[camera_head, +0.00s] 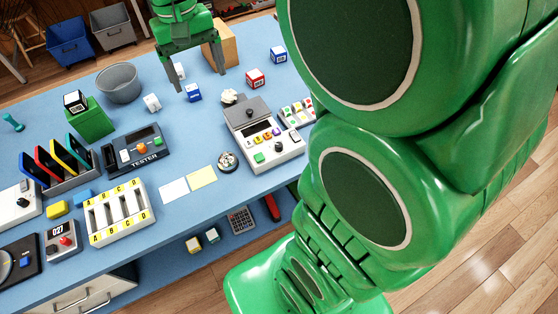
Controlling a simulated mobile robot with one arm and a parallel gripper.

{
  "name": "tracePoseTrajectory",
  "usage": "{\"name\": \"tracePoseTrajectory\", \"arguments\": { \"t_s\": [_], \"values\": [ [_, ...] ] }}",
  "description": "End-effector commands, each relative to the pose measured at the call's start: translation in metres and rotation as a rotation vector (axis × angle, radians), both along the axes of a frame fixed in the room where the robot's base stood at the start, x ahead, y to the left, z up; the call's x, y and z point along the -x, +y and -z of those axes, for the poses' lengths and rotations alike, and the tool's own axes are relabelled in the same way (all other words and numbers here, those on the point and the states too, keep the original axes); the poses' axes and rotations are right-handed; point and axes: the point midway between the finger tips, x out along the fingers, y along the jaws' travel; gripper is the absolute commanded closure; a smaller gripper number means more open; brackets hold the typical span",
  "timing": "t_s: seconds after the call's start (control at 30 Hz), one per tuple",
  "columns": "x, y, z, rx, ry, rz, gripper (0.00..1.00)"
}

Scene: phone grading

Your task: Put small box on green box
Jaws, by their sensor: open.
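The green box (92,122) stands at the left of the blue table. A small white box with a dark top (75,101) rests on top of it. My gripper (199,80) is open and empty at the table's back, its two fingers pointing down. A small blue-and-white box (193,93) is just below and between the fingertips in the picture; I cannot tell its gap to them. A small white box (152,103) lies to its left. A small red box (255,79) and another small blue box (279,55) lie to the right.
A grey round bin (119,82) stands between the green box and my gripper. A brown block (222,46) is behind the gripper. My green arm covers the right side.

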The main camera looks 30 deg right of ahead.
Motion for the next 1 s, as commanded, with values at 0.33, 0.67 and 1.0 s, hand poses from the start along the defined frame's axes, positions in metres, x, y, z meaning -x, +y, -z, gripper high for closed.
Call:
{"name": "tracePoseTrajectory", "arguments": {
  "t_s": [0.33, 0.67, 1.0],
  "values": [
    [0.096, -0.031, 0.021, -0.006, 0.02, 0.002, 0.17],
    [0.182, -0.05, 0.05, -0.006, 0.035, 0.006, 0.17],
    [0.219, -0.054, 0.067, -0.012, 0.039, 0.004, 0.17]
  ]
}}
